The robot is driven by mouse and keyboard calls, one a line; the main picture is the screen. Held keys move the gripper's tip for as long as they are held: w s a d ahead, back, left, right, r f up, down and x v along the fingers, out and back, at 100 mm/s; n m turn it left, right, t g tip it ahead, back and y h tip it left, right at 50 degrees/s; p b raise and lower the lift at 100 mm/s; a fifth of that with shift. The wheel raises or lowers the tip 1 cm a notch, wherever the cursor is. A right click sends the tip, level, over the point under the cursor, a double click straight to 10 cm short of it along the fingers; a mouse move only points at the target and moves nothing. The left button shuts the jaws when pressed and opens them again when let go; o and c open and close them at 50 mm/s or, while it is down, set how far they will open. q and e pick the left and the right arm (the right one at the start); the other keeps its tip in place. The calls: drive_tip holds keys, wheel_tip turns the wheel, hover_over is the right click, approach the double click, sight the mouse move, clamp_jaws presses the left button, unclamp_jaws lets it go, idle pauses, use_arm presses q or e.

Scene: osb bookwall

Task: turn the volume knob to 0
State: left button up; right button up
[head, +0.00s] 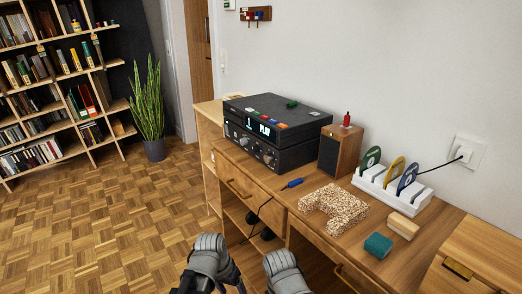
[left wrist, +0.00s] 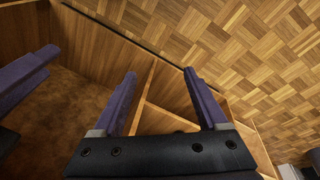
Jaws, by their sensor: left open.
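The audio stack (head: 277,118) stands at the back of the wooden desk, with a lit display reading "PLAY" on the upper unit. The lower black unit (head: 290,158) has several dark round knobs on its front; a larger one (head: 269,157) sits near the right end. Its setting is too small to read. My left gripper (left wrist: 160,73) is open and empty in the left wrist view, its purple fingers over wooden panels and parquet. A purple finger of my right gripper (left wrist: 25,80) shows at the left edge; its opening cannot be judged. Both grippers are well apart from the knobs.
Parquet floor (head: 120,215) is clear at left.

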use_arm(q)
drive_tip(key=w+d+r+m+t+h+p, duration=0.1)
drive_tip(key=w+r+m+t+h, duration=0.1)
drive_tip(key=w+r, duration=0.4)
drive_tip(key=w+d+r+m+t+h+p, duration=0.1)
drive_tip(key=w+d+r+m+t+h, duration=0.1)
drive_tip(key=w+r, duration=0.5)
drive_tip(key=w+d+r+m+t+h+p, duration=0.1)
drive_tip(key=w+r+m+t+h, duration=0.2)
drive_tip(key=w+r+h, duration=0.3)
drive_tip(key=shift+w+d+r+m+p, duration=0.1)
drive_tip(key=shift+w+r+m, duration=0.05)
drive_tip(key=shift+w, duration=0.4)
drive_tip(key=shift+w+d+r+m+p, duration=0.1)
drive_tip(key=shift+w+r+m+p, duration=0.1)
drive_tip(key=shift+w, duration=0.4)
drive_tip(key=shift+w+d+r+m+p, duration=0.1)
drive_tip(key=shift+w+m, duration=0.05)
drive_tip(key=shift+w, duration=0.4)
drive_tip(key=m+t+h, duration=0.1)
drive_tip(key=t+h, duration=0.1)
drive_tip(key=t, duration=0.2)
approach(266, 159)
drive_tip(key=shift+x, duration=4.25)
drive_tip(key=shift+r, duration=0.1)
drive_tip(key=shift+c, duration=0.3)
clamp_jaws()
